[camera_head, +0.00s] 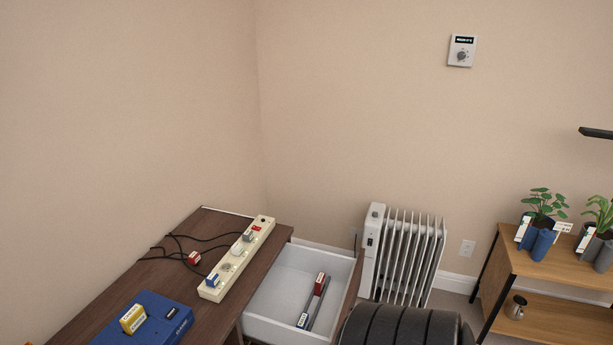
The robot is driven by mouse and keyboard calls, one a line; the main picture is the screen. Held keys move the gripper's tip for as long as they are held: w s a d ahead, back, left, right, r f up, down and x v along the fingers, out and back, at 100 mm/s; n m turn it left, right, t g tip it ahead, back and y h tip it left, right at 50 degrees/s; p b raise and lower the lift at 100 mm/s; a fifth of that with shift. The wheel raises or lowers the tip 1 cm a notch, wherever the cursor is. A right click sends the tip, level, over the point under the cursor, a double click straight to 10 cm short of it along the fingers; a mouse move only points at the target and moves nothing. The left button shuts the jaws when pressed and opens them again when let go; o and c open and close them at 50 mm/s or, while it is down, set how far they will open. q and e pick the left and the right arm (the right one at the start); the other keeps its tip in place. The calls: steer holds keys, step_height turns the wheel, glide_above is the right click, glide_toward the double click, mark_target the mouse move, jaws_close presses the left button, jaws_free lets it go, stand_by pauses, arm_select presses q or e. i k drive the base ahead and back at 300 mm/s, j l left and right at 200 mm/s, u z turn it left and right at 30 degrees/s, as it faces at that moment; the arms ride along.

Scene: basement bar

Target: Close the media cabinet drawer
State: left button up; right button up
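The media cabinet (101,291) has a dark brown top and stands along the left wall. Its drawer (286,274) is pulled out to the right, with a white inside and a brown front (348,291). Inside the drawer lies a long grey item with a red part (320,284) and a white label. Neither of my grippers is in view.
A power strip (240,257), cables and a blue box (146,322) lie on the cabinet top. A white radiator (403,255) stands close beyond the drawer front. A black ribbed object (400,326) is in the foreground. A wooden shelf (520,263) with plants stands right.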

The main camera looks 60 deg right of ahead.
mark_target(271, 317)
steer(key=k+z, duration=0.15)
steer(key=z, duration=2.2)
steer(key=i+u, duration=0.1)
steer(key=i+l, duration=0.05)
